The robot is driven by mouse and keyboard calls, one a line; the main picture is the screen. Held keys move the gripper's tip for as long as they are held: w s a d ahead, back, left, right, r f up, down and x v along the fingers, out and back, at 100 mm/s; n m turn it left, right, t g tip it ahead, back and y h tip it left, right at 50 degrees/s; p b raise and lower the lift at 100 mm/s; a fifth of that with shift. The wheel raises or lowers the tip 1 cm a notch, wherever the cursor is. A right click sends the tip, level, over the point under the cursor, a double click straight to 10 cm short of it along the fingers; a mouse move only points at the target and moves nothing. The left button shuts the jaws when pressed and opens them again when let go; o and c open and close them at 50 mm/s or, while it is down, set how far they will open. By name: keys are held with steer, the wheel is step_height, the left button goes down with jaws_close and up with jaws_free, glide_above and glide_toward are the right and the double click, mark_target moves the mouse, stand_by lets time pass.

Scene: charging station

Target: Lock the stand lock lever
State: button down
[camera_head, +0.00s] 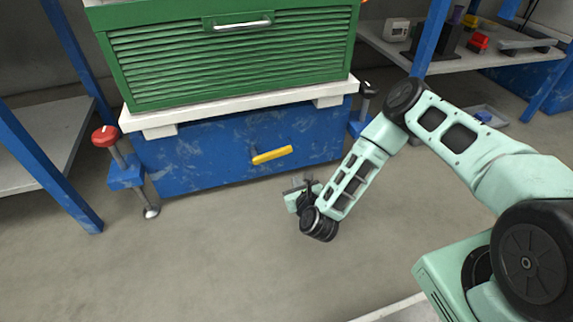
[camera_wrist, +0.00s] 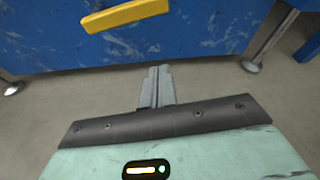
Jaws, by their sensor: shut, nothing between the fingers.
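The yellow lever (camera_head: 272,155) is on the front of the blue stand (camera_head: 200,165), lying nearly level with its right end slightly raised. In the wrist view the lever (camera_wrist: 125,16) shows at the top, left of centre. My gripper (camera_head: 294,185) is below and a little right of the lever in the head view, apart from it. In the wrist view my gripper's fingers (camera_wrist: 158,72) are together and empty, pointing toward the floor line under the blue panel.
A green slatted cabinet (camera_head: 230,55) sits on the white top of the stand. A red knob (camera_head: 104,136) tops a clamp foot at the left, and a black knob (camera_head: 368,89) is at the right. Blue-framed shelves stand on both sides. The floor in front is clear.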

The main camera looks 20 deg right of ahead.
steer(key=a+b+x, duration=0.1)
steer(key=b+x, duration=0.6)
steer(key=x, duration=0.3)
step_height(320, 180, up, 4)
steer(key=shift+b, duration=0.65)
steer(key=shift+r, duration=0.1)
